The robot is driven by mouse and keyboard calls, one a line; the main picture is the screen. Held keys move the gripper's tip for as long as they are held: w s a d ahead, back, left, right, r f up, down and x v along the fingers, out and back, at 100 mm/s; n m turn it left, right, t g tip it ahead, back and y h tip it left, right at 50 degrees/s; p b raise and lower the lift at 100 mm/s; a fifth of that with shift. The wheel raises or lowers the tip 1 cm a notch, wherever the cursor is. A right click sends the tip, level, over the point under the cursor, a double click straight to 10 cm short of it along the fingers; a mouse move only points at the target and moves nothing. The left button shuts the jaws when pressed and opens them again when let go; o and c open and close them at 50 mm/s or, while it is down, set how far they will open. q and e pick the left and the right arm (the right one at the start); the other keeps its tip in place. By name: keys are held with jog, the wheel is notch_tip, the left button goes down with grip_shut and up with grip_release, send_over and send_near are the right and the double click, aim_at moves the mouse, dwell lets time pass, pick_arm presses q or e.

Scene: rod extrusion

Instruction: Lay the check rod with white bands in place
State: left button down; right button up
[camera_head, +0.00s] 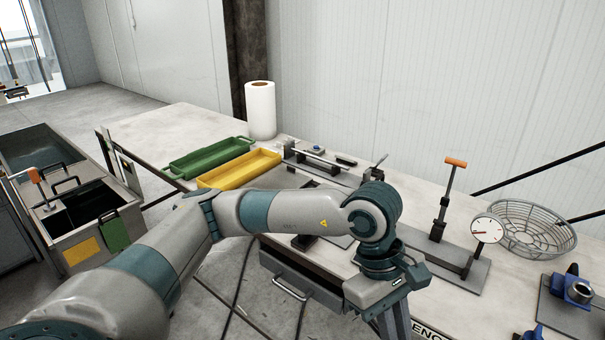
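I cannot make out a check rod with white bands for certain. A thin pale rod (320,159) lies on a dark fixture at the back of the table, too small to show any bands. My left arm reaches in from the lower left across the table and hides part of its middle. My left gripper (393,324) points down at the table's front edge, cut off by the bottom of the view. Its fingertips and anything between them do not show. My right gripper is not seen.
A green tray (208,148) and a yellow tray (238,163) lie side by side near a white paper roll (260,110). A dial gauge stand (461,259), a wire basket (531,205) and a blue clamp (573,289) occupy the right. An open drawer (305,277) juts out in front.

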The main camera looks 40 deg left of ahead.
pick_arm(q)
jog(key=s+a+f+m+g+y, duration=0.1)
jog(key=a+f+m, duration=0.4)
jog(key=f, duration=0.4)
jog(key=s+a+f+m+g+y, duration=0.1)
jog(key=a+f+m+g+y, duration=0.1)
jog(key=a+f+m, duration=0.4)
notch_tip(320, 180, down, 3)
jog(key=shift+s+r+m+g, duration=0.15)
jog(key=shift+s+m+g, duration=0.2)
jog(key=shift+m, duration=0.75)
jog(key=shift+a, duration=0.15)
